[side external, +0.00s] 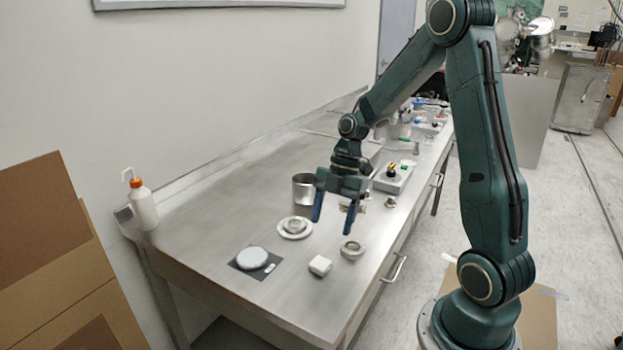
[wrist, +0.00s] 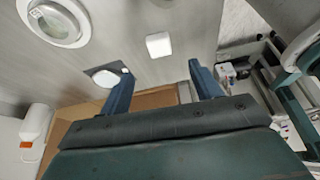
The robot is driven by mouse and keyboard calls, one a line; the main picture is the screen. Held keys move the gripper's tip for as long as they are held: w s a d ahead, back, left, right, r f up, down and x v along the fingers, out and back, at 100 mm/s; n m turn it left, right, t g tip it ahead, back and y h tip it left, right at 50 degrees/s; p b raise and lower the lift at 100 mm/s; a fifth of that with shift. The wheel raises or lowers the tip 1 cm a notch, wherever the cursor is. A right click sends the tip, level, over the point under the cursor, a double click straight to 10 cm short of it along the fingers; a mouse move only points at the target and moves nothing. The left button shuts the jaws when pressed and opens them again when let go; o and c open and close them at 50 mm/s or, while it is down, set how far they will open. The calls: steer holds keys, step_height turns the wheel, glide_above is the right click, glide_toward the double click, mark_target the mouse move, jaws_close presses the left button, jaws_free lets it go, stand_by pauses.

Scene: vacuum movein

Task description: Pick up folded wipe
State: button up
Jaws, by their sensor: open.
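The folded wipe (side external: 320,265), a small white square pad, lies flat on the metal bench near its front edge. In the wrist view the folded wipe (wrist: 159,45) shows at the upper middle, beyond the fingertips. My gripper (side external: 332,226) is open, with its two blue fingers pointing down above the bench. It is empty and stands farther back along the bench than the wipe, apart from it. In the wrist view my gripper (wrist: 161,70) shows both fingers spread with nothing between them.
A white disc (side external: 252,258) sits on a dark mat left of the wipe. A metal cup (side external: 304,189) and a wash bottle (side external: 143,205) are farther off.

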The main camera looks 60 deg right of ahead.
mark_target(321, 263)
steer(key=shift+x, duration=2.25)
steer(key=shift+f, duration=0.1)
steer(key=shift+x, duration=2.5)
steer(key=c, duration=1)
